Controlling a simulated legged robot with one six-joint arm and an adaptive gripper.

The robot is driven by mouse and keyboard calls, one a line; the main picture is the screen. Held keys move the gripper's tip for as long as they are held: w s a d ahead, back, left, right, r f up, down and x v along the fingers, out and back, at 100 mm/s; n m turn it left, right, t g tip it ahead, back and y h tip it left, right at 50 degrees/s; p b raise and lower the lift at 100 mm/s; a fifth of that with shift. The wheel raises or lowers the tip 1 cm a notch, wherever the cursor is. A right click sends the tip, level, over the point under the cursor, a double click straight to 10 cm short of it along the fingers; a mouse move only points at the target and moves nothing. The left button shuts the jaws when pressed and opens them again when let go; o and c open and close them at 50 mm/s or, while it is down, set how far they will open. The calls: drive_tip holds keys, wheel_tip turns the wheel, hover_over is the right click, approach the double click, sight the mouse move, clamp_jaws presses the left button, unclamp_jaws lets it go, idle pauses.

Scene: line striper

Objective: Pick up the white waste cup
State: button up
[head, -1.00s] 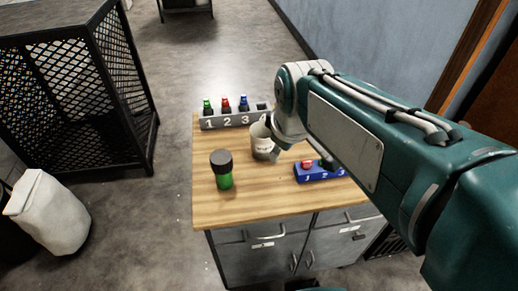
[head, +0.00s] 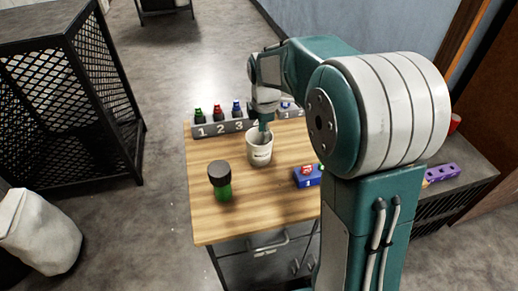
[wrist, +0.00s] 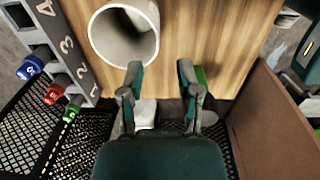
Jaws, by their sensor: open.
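The white waste cup (head: 260,150) stands upright on the wooden table top (head: 225,222), in front of the numbered rack. In the wrist view its open round mouth (wrist: 123,32) faces me and it looks empty. My gripper (head: 264,127) points down over the cup in the head view, its tips overlapping the cup's rim. In the wrist view my gripper (wrist: 158,75) is open, with nothing between its fingers. The cup lies ahead and to the left of the finger gap there. I cannot tell whether a finger touches the cup.
A grey numbered rack (head: 222,128) with several coloured bottles stands behind the cup. A dark-capped green bottle (head: 220,190) stands front left, and a blue block with a red button (head: 308,181) to the right. A black mesh bin (head: 75,110) and white bag (head: 40,230) are left of the table.

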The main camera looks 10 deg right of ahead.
hover_over(262, 160)
wheel_tip(262, 160, down, 5)
wheel_tip(262, 160, down, 5)
drive_tip(key=shift+r, duration=0.1)
drive_tip(key=shift+c, duration=0.3)
clamp_jaws()
